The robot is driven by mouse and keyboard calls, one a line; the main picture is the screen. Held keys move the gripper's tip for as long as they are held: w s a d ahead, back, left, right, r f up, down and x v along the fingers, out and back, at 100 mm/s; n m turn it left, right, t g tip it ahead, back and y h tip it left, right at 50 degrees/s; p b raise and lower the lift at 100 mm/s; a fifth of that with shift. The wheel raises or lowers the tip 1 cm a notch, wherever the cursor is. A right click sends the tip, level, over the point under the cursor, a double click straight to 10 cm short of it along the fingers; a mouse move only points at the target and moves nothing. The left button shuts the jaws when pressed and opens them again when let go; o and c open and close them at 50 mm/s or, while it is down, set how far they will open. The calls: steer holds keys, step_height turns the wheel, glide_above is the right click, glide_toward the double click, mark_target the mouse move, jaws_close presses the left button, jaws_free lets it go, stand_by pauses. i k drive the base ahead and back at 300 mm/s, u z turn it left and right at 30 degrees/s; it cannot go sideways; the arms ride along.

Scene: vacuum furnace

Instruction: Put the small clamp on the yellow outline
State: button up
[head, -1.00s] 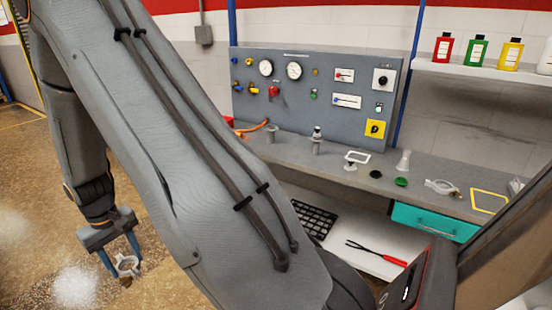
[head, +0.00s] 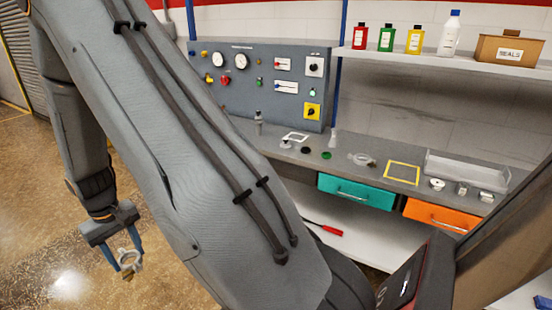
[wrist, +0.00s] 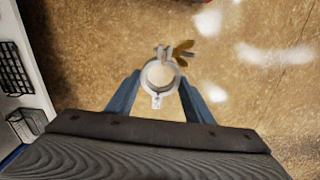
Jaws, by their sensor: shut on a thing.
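My gripper (head: 128,262) hangs at the lower left in the head view, shut on the small clamp (head: 131,258), a pale metal ring with a brass-coloured wing nut. In the wrist view the clamp (wrist: 160,76) sits between the two blue fingers of my gripper (wrist: 158,84), with floor below it. The yellow outline (head: 403,173) is a square on the grey bench top, far to the right of my gripper. Another, larger-looking clamp (head: 361,159) lies on the bench left of the outline. The inside of the yellow outline looks empty.
Teal (head: 356,191) and orange (head: 441,215) drawers sit below. A control panel (head: 262,85) stands behind.

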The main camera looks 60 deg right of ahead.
mark_target(400, 171)
steer(key=z, duration=2.3)
steer(key=i, duration=0.2)
steer(key=z, duration=0.1)
